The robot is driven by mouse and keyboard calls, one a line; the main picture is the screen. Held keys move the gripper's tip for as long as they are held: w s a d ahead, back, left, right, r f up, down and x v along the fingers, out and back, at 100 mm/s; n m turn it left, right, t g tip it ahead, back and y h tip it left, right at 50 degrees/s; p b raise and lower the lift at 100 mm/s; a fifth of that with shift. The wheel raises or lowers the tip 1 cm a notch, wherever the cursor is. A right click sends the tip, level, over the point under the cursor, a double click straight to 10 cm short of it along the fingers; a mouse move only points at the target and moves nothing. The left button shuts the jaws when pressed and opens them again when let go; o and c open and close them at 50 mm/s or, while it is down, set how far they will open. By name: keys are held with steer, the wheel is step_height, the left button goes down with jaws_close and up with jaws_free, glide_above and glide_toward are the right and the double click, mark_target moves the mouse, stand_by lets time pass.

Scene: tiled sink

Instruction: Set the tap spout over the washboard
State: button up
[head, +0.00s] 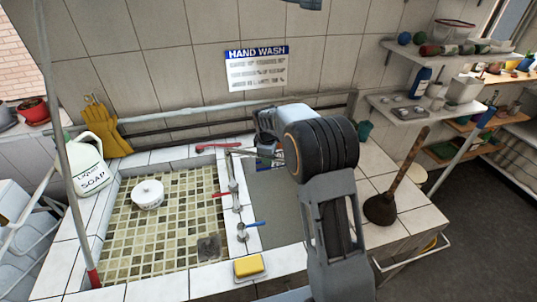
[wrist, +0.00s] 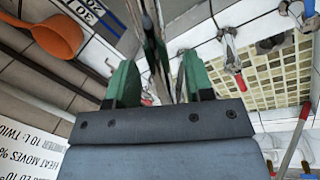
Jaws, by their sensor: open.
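In the head view my arm hides most of the gripper and part of the grey panel.
A yellow sponge (head: 248,266) lies on the front ledge. A plunger (head: 381,208) stands right of my arm. A soap jug (head: 88,165) is at left. Pipes (head: 160,137) run along the back wall.

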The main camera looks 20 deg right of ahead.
jaws_close()
stand_by(0.5)
steer(key=shift+a, duration=0.1)
